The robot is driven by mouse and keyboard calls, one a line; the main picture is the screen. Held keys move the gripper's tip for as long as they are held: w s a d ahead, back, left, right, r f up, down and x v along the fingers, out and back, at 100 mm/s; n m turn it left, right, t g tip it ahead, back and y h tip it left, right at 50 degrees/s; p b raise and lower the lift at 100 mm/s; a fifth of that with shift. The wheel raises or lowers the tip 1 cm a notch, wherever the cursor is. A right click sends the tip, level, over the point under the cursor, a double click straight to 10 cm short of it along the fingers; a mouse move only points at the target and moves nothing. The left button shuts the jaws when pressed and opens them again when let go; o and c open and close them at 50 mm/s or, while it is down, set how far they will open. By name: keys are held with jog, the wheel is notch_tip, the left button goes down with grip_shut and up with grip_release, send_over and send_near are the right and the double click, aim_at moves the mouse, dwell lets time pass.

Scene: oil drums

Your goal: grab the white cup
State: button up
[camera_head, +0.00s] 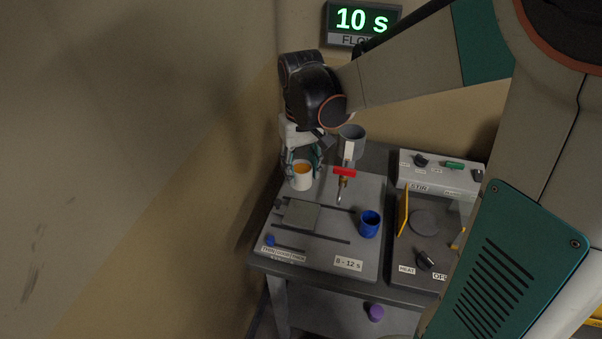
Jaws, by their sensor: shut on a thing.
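The white cup (301,181) stands upright at the back left of the grey panel on the table, with orange contents visible inside its rim. My gripper (303,164) reaches down from above, with a finger on each side of the cup. It is shut on the cup near its upper part. Whether the cup's base touches the panel is too small to tell.
A grey funnel-like vessel with a red valve (344,173) stands right of the cup. A blue cup (369,224) sits at front right on the panel (318,257). Further right is a stir and heat unit (425,223). A purple object (375,312) lies on the lower shelf. The wall is close on the left.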

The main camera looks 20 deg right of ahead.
aim_at(301, 166)
jog(key=shift+r+p, duration=1.05)
jog(key=shift+r, duration=2.75)
